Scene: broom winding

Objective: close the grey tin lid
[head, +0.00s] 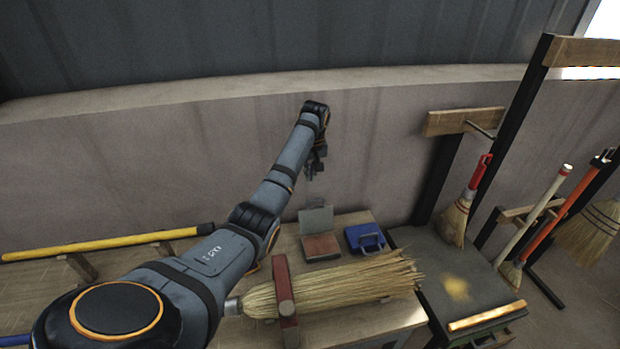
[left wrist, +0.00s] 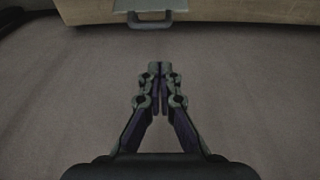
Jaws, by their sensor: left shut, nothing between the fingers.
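The grey tin (head: 321,247) stands on the wooden workbench, with a reddish-brown inside showing. Its grey lid (head: 316,219) is up at the back of the tin, tilted open. In the left wrist view a grey panel with a handle (left wrist: 150,17), which looks like the lid, shows at the top edge, partly cut off. My left gripper (head: 314,170) hangs above and behind the lid, close to the wall, apart from it. It is shut and empty, its fingertips (left wrist: 160,72) together. My right gripper is not in view.
A blue box with a handle (head: 366,238) stands just right of the tin. A straw broom head (head: 340,284) lies in front under a red clamp (head: 285,300). The wall (head: 240,140) rises behind the bench (head: 357,218). Several brooms stand at the right.

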